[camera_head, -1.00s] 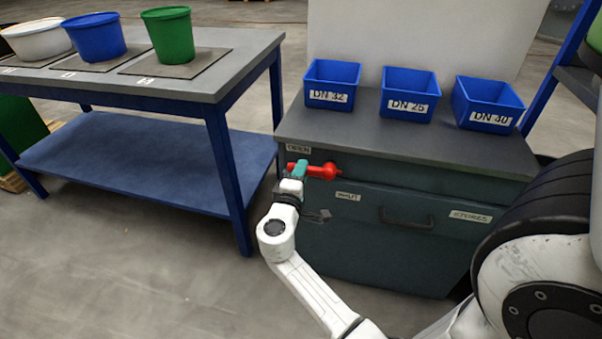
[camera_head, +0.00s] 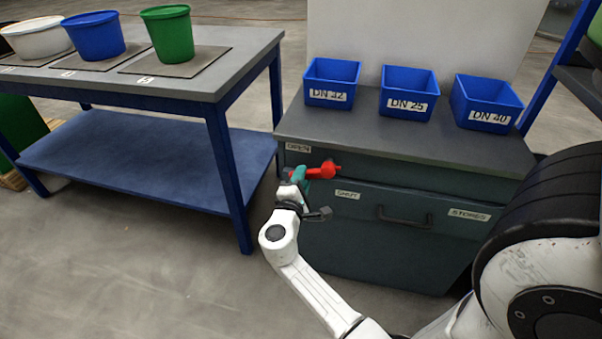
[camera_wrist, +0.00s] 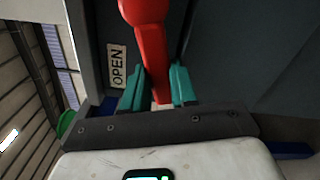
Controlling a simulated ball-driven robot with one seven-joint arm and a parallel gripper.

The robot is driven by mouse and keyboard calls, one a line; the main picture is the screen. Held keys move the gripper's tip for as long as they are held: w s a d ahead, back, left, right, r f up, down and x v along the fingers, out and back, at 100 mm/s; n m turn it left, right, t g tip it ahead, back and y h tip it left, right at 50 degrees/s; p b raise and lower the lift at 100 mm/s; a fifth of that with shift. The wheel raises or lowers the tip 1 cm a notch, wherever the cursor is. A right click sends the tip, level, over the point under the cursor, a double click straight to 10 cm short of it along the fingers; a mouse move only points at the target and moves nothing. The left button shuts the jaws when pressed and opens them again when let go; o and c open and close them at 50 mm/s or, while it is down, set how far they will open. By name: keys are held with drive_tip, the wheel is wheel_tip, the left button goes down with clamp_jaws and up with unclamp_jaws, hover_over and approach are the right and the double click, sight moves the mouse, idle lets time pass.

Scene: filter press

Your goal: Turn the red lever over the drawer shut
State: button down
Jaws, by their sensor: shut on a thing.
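The red lever (camera_head: 325,170) is on the cabinet front above the drawer (camera_head: 385,248). Its round hub is on the right, and its arm points left and slightly down. The OPEN label (camera_head: 298,147) is above and left of it, and the SHUT label (camera_head: 347,195) is below. My gripper (camera_head: 304,178) has its teal fingers closed on the arm's outer end. In the wrist view the red lever (camera_wrist: 151,50) runs between the fingers of my gripper (camera_wrist: 158,88), with the OPEN label (camera_wrist: 117,66) to the left. The drawer looks closed.
The drawer has a dark handle (camera_head: 405,218) and a STORES label (camera_head: 469,214). Blue bins, including one marked DN 25 (camera_head: 409,94), stand on the cabinet top (camera_head: 370,137). A blue-framed bench (camera_head: 232,75) with tubs stands to the left. Floor is clear between.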

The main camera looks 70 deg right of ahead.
drive_tip(key=s+f+n+p, duration=0.1)
drive_tip(key=n, duration=0.2)
drive_tip(key=s+f+n+p, duration=0.1)
drive_tip(key=n, duration=0.2)
drive_tip(key=s+f+n+p, duration=0.1)
drive_tip(key=s+f+n, duration=0.1)
drive_tip(key=n, duration=0.2)
drive_tip(key=shift+s+d+p, duration=0.1)
drive_tip(key=shift+d+p, duration=0.05)
drive_tip(key=shift+p, duration=0.2)
drive_tip(key=shift+s+d+f+n+p, duration=0.15)
drive_tip(key=shift+s+n+p, duration=0.4)
drive_tip(key=shift+n, duration=0.5)
drive_tip(key=shift+s+a+f+n+p, duration=0.15)
drive_tip(key=shift+s+n+p, duration=0.35)
drive_tip(key=shift+n, duration=0.55)
drive_tip(key=shift+s+d, duration=0.1)
drive_tip(key=shift+s, duration=0.05)
drive_tip(key=c, duration=0.9)
unclamp_jaws()
drive_tip(key=a, duration=0.3)
drive_tip(key=a+p, duration=0.1)
drive_tip(key=a, duration=0.3)
drive_tip(key=a+p, duration=0.1)
drive_tip(key=a, duration=0.2)
drive_tip(key=shift+s+a, duration=0.4)
